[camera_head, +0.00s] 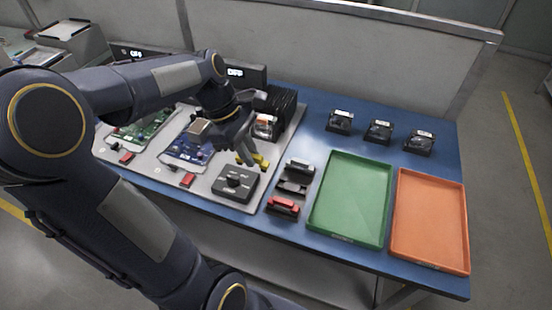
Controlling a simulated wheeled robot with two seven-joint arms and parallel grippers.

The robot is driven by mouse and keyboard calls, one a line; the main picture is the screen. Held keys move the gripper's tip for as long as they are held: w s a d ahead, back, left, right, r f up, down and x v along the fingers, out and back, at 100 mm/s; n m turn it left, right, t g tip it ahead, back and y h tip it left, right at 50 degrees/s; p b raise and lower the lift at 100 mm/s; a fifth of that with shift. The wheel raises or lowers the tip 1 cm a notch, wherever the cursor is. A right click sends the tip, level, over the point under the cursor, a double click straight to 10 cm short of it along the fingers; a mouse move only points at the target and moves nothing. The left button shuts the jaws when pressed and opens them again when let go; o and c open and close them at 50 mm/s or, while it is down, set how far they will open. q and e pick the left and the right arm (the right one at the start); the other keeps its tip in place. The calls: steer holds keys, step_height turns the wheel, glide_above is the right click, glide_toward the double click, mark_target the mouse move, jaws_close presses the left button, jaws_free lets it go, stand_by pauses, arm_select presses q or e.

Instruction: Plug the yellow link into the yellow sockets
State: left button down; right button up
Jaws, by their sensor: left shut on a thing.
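My left gripper (248,155) comes in from the left and points down over the grey mat. It is shut on the yellow link (261,161), a small yellow piece at its fingertips. The link is just behind a dark box with a knob (235,183). I cannot tell whether the link touches anything beneath it. I cannot make out the yellow sockets; the gripper and arm hide part of the mat there. My right gripper is not in view.
Black holders (292,187) stand in a row, the front one with a red piece (284,204). A green tray (351,232) and an orange tray (428,261) lie right. Black finned block (284,103) stands behind the gripper. Circuit boards (183,154) lie left.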

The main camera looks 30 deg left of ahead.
arm_select(q)
steer(key=s+a+r+p, duration=0.3)
steer(key=r+p, duration=0.1)
steer(key=r, duration=0.1)
steer(key=shift+r, duration=0.2)
stand_by(0.9)
steer(key=shift+w, duration=0.1)
